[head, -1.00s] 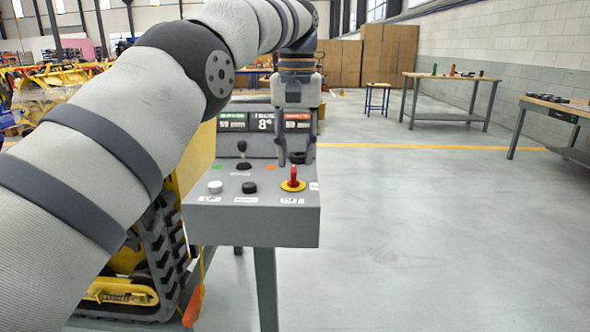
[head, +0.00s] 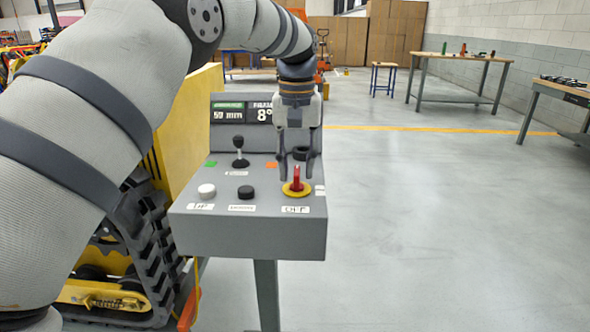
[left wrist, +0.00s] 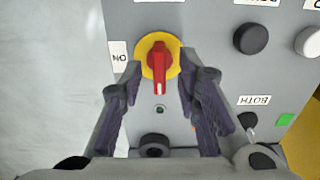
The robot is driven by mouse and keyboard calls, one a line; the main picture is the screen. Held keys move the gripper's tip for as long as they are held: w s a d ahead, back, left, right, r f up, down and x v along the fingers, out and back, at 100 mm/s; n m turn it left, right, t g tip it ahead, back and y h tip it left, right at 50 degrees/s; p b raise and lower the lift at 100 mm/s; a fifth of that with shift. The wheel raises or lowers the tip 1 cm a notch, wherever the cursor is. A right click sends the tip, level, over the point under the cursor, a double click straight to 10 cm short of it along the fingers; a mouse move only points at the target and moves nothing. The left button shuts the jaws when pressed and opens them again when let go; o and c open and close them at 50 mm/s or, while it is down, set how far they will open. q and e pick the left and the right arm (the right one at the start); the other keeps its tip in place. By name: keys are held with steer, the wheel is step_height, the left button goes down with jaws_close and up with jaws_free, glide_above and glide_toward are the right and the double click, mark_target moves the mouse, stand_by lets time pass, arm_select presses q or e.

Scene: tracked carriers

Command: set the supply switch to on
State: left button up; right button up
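The supply switch is a red handle (head: 296,176) on a yellow disc (head: 296,189), at the right front of a grey console (head: 248,236). In the left wrist view, the red handle (left wrist: 159,72) stands on the yellow disc (left wrist: 144,66). An ON label (left wrist: 119,57) lies beside the disc there, and an OFF label (head: 295,210) lies in front of it in the head view. My left gripper (head: 297,170) points down at the switch, open, with one finger on either side of the handle. I see clear gaps to the handle in the wrist view. My right gripper is not in view.
The console also bears a white button (head: 207,190), a black button (head: 245,192), a black joystick (head: 239,153) and a display (head: 242,112). A yellow tracked carrier (head: 187,125) stands at its left. Open floor lies to the right, with workbenches (head: 455,98) beyond.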

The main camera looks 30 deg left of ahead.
arm_select(q)
steer(key=shift+f, duration=1)
jaws_close()
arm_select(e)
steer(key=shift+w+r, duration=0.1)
